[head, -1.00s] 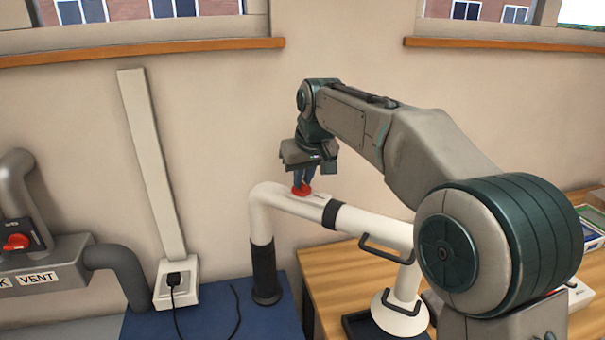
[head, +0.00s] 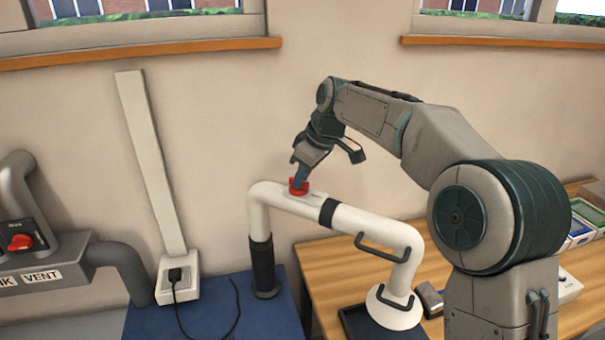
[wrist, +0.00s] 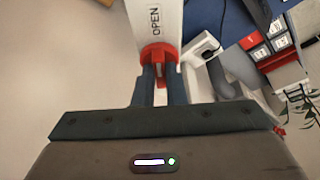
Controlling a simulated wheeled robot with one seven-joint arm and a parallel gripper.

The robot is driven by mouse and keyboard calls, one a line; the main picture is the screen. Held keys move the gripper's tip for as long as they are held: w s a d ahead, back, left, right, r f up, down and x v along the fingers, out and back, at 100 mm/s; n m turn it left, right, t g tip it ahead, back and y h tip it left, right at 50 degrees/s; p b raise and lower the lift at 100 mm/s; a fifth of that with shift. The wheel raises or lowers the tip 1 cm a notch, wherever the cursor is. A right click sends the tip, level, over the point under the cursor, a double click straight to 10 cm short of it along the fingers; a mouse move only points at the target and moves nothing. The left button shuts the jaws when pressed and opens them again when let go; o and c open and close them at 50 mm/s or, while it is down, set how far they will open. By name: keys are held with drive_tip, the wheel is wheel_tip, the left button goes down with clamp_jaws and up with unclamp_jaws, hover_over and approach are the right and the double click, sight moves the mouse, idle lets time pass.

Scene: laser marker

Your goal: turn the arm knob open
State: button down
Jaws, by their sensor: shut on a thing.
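The red arm knob (head: 298,187) sits on top of the white extraction arm (head: 372,222), near its upper bend. My gripper (head: 299,180) reaches down to it from above at a tilt. In the wrist view, both fingers of my gripper (wrist: 160,82) are shut on the red knob (wrist: 158,54), one on each side. Part of the knob is hidden by the fingers.
A grey pipe unit with another red knob (head: 20,242) and a VENT label stands at the left. A socket box (head: 178,279) with a black cable is by the wall. A wooden table (head: 330,262) with trays (head: 583,222) is at the right. The arm's black handle (head: 383,249) sticks out.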

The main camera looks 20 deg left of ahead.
drive_tip(key=shift+r, duration=0.1)
idle(0.3)
drive_tip(key=c, duration=1.5)
unclamp_jaws()
drive_tip(key=v, duration=1.3)
drive_tip(key=shift+d+r+b, duration=0.2)
drive_tip(key=shift+r+b, duration=0.05)
drive_tip(key=shift+b, duration=0.05)
drive_tip(key=s+d+f+m+t+h+b, duration=0.1)
drive_tip(key=s+d+f+m+h, duration=0.1)
drive_tip(key=s+d+f+m, duration=0.55)
drive_tip(key=s+d+f+m+t+h+b, duration=0.1)
drive_tip(key=s+d+f+m, duration=0.3)
drive_tip(key=d, duration=0.7)
drive_tip(key=s+d+f+m, duration=0.1)
drive_tip(key=s+d+f, duration=0.2)
drive_tip(key=s+f, duration=0.1)
drive_tip(key=s+d+f+m+b, duration=0.1)
drive_tip(key=s+d+f, duration=0.2)
drive_tip(key=s, duration=0.3)
drive_tip(key=s+d+f+m+h, duration=0.1)
drive_tip(key=s+d+f+m, duration=0.1)
drive_tip(key=s+d+f, duration=0.2)
drive_tip(key=shift+s+f+t+b, duration=0.2)
drive_tip(key=shift+s+f, duration=0.05)
drive_tip(key=shift+f, duration=0.25)
drive_tip(key=shift+s+f+t+b, duration=0.15)
drive_tip(key=shift+s+f+t, duration=0.1)
drive_tip(key=shift+f, duration=0.3)
